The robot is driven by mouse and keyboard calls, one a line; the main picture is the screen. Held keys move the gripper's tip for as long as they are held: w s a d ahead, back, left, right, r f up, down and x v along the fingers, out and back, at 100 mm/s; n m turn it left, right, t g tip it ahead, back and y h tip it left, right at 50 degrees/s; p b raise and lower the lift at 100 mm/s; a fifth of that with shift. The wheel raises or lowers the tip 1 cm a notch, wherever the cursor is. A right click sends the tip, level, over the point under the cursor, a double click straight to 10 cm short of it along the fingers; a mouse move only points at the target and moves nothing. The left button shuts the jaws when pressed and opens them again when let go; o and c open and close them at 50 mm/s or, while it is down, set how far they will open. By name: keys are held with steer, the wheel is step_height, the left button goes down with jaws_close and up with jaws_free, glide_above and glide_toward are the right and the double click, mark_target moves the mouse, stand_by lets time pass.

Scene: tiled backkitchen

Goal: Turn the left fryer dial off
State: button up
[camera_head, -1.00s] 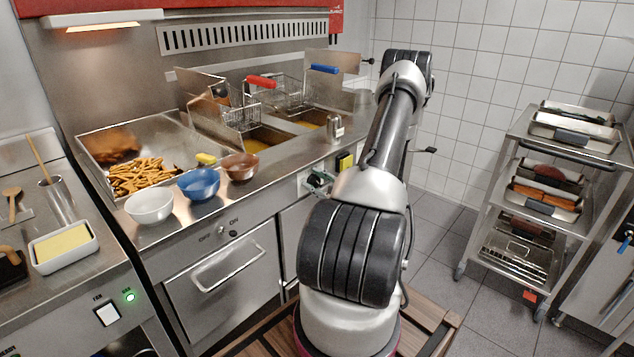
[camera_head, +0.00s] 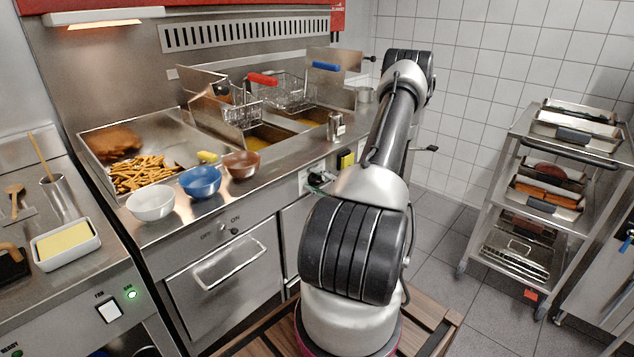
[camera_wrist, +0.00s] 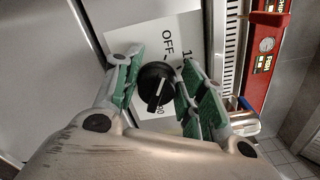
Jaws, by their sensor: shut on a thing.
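A round black dial (camera_wrist: 156,88) with a pale line on its face sits on a white label plate in the wrist view. The plate reads "OFF" above the dial, with other figures beside and below it. My gripper (camera_wrist: 160,86) has its green-padded fingers on both sides of the dial and is shut on it. I cannot tell exactly which mark the pale line points to. In the head view my gripper (camera_head: 320,179) is at the fryer front, left of a yellow panel (camera_head: 346,160); my arm hides part of that front.
Fryer baskets with red (camera_head: 262,79) and blue (camera_head: 326,66) handles stand over the oil. White (camera_head: 150,204), blue (camera_head: 200,183) and brown (camera_head: 241,165) bowls line the counter edge. A tray trolley (camera_head: 485,225) stands right, with tiled floor between.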

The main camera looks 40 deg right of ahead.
steer(key=o, duration=0.9)
steer(key=s, duration=1.2)
steer(key=shift+d, duration=0.4)
